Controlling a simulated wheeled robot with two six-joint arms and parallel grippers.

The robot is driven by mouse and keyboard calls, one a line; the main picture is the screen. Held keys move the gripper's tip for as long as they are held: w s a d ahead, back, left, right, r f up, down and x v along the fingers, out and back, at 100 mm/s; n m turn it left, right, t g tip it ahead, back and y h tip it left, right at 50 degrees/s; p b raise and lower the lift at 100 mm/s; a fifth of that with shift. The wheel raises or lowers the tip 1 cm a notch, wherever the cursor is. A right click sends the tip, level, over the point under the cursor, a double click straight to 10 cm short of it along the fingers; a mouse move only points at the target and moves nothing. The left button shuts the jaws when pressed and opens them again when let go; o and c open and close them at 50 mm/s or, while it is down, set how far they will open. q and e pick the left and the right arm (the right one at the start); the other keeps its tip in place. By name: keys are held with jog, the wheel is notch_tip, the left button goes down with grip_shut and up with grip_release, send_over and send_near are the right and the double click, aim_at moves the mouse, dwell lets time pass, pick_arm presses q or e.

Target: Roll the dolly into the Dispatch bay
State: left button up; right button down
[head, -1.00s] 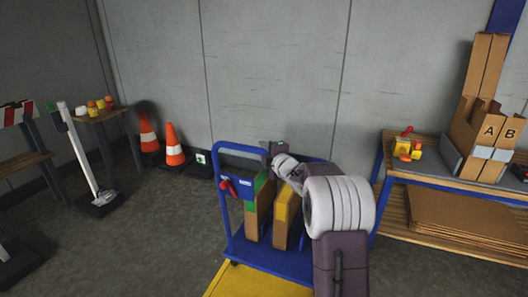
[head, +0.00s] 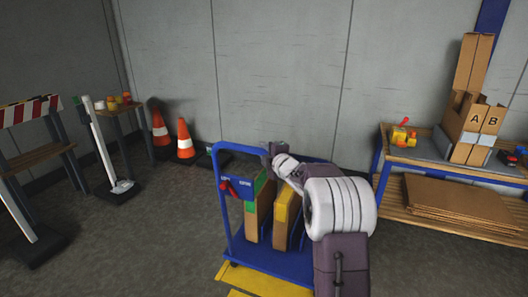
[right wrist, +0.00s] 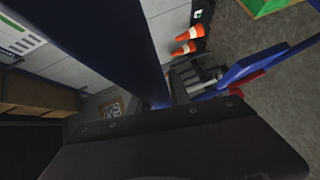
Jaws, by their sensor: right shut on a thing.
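The blue dolly (head: 275,258) stands in front of me in the head view, with a raised blue tube handle and a small blue panel with a red lever. Two upright cardboard packages ride on it, one with a green edge (head: 258,212) and one with a yellow edge (head: 284,212). My right gripper (head: 275,152) is shut on the dolly's handle at its top; my arm hides the handle's right part. In the right wrist view a blue bar (right wrist: 108,38) runs close past the gripper. My left gripper is not in view. I see no readable Dispatch sign.
Yellow floor marking (head: 234,274) lies at the dolly's near side. Orange cones (head: 185,140) stand by the back wall. A white post (head: 100,145) and a striped barrier (head: 30,110) are at left. A workbench (head: 390,160) with cardboard boxes is at right. Floor left of the dolly is clear.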

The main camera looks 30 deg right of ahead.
jog(key=shift+s+a, duration=0.1)
dwell(0.3)
jog(key=c, duration=1.2)
grip_release()
jog(key=s+r+p, duration=0.1)
jog(key=s, duration=0.8)
jog(key=shift+a+r, duration=0.15)
jog(key=shift+a, duration=0.15)
